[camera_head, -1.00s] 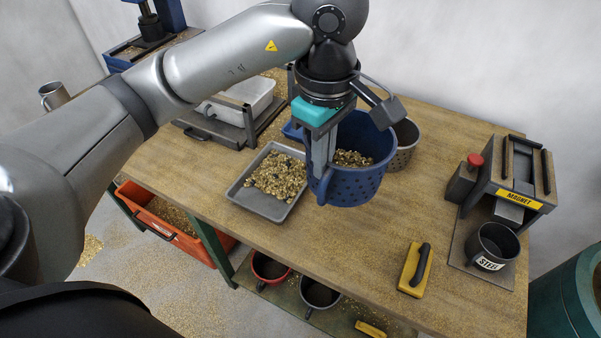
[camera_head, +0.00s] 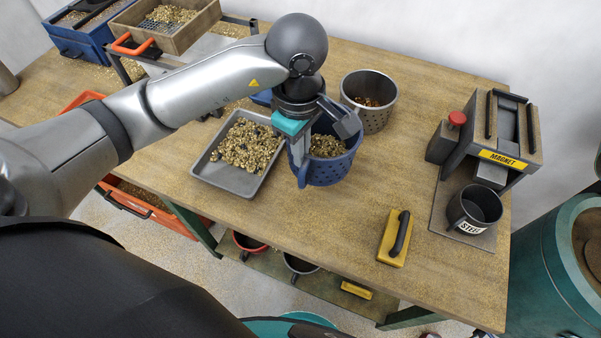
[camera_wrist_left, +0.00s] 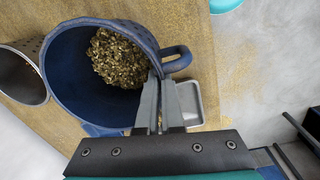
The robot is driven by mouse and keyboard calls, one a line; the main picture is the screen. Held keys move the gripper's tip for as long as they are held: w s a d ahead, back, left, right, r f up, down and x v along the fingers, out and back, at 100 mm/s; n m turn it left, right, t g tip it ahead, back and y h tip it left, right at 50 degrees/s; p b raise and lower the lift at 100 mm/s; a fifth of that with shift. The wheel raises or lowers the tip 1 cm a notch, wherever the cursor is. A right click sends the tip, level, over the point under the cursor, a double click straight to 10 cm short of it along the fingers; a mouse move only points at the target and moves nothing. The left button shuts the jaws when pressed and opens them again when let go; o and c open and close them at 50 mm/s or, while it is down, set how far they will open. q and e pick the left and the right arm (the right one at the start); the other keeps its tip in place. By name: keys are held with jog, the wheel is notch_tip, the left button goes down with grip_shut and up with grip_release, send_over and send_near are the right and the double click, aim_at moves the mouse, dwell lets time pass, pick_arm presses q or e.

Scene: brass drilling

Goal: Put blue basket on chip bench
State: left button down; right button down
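The blue basket (camera_head: 337,172) is a perforated tub holding brass chips. It is upright over the wooden chip bench (camera_head: 330,222), between a grey tray and a grey perforated basket, and looks low at the bench top; whether its base touches is hard to tell. My left gripper (camera_head: 300,165) reaches down onto the basket's rim. In the left wrist view its fingers (camera_wrist_left: 160,105) are closed about the blue rim beside the loop handle (camera_wrist_left: 178,59), with chips visible inside. My right gripper is not in view.
The grey tray (camera_head: 205,174) of chips is left of the basket; the grey perforated basket (camera_head: 375,116) stands behind it. A yellow-black handled block (camera_head: 388,245), magnet stand (camera_head: 506,158) and steel cup (camera_head: 462,211) are to the right. Bare bench lies between.

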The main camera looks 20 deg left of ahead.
pick_arm(q)
notch_tip(320, 180, down, 3)
jog(key=shift+w+f, duration=0.1)
jog(key=shift+f, duration=2.1)
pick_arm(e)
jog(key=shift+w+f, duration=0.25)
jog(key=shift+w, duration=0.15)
pick_arm(q)
jog(key=shift+b, duration=0.3)
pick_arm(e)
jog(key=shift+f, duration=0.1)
pick_arm(q)
jog(key=shift+f, duration=0.2)
jog(key=c, duration=1.1)
grip_release()
jog(key=shift+r, duration=0.1)
jog(key=shift+r, duration=0.35)
jog(key=r, duration=1.1)
jog(key=shift+s+r+p, duration=0.25)
jog(key=shift+s+p, duration=0.05)
jog(key=shift+p, duration=0.05)
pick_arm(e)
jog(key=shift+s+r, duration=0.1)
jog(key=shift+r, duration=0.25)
